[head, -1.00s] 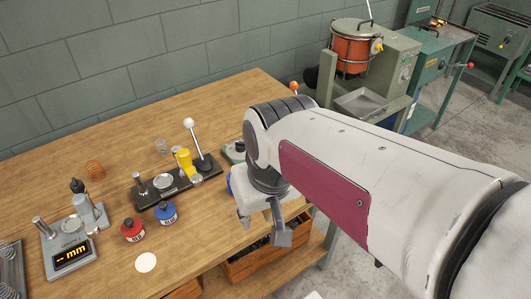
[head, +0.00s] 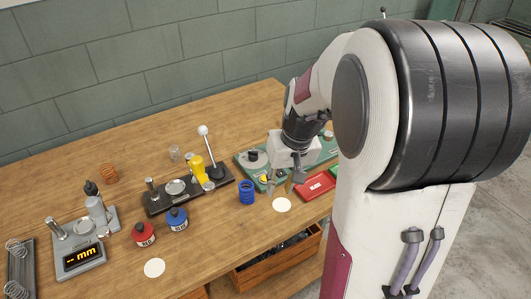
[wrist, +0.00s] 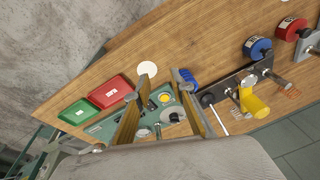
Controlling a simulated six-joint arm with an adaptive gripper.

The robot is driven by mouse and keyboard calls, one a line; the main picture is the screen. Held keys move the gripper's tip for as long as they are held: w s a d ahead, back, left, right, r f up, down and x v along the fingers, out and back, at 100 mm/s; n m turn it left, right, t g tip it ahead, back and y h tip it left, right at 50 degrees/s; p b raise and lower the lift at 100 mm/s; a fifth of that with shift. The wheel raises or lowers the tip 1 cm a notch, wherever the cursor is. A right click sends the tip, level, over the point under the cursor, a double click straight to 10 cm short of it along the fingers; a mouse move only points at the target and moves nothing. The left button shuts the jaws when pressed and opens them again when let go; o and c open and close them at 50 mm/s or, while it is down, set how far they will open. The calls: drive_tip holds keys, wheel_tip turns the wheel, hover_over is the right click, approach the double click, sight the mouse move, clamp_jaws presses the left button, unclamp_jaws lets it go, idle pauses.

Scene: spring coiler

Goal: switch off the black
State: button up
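The green machine base (head: 245,168) carries a round grey part and a yellow knob or button (head: 264,179). In the wrist view the base (wrist: 183,131) lies beneath and between my fingers, with the yellow button (wrist: 165,97) between them. My gripper (head: 280,188) is open and empty, pointing down in front of the base; in the wrist view its fingertips (wrist: 160,77) are apart. I cannot tell if they touch anything. A black-based device (head: 160,207) with a white-balled lever (head: 207,145) and a yellow part stands to the left. No clearly black switch can be made out.
A red tray (head: 315,187) and green tray (wrist: 74,112) lie to the other side. A white disc (head: 282,205) lies in front.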

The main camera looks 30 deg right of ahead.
drive_tip(key=w+d+f, duration=0.4)
drive_tip(key=w+d, duration=0.2)
drive_tip(key=n+t, duration=0.2)
drive_tip(key=n, duration=0.2)
approach(279, 171)
drive_tip(key=w, duration=0.1)
drive_tip(key=shift+a+r+h, duration=0.15)
drive_tip(key=shift+r+h, duration=0.15)
drive_tip(key=shift+r, duration=0.05)
drive_tip(key=shift+f, duration=0.1)
drive_tip(key=shift+x, duration=3.85)
drive_tip(key=shift+w, duration=0.1)
clamp_jaws()
